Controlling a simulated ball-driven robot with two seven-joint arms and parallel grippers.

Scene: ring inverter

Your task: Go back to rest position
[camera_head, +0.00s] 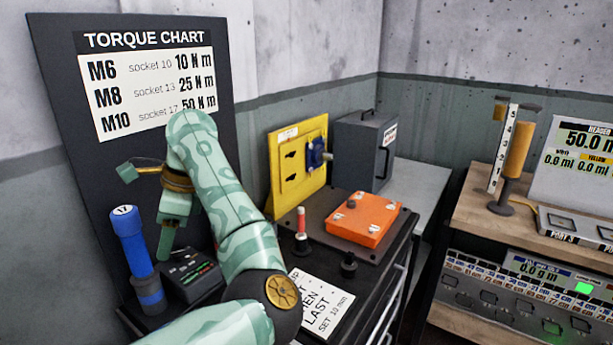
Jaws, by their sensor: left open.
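My left arm comes in from the bottom and rises in front of the torque chart board (135,105). Its gripper (147,207) hangs at the upper left, with its fingers spread wide and nothing between them. My arm hides part of the board and bench. My right gripper is not in view.
On the dark bench are an orange block (363,219), a red-topped peg (301,224), a black knob (349,265) and a white instruction card (322,302). A yellow panel (298,190) and grey box (363,150) stand behind. A wooden-topped bench (470,215) with instruments is at right.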

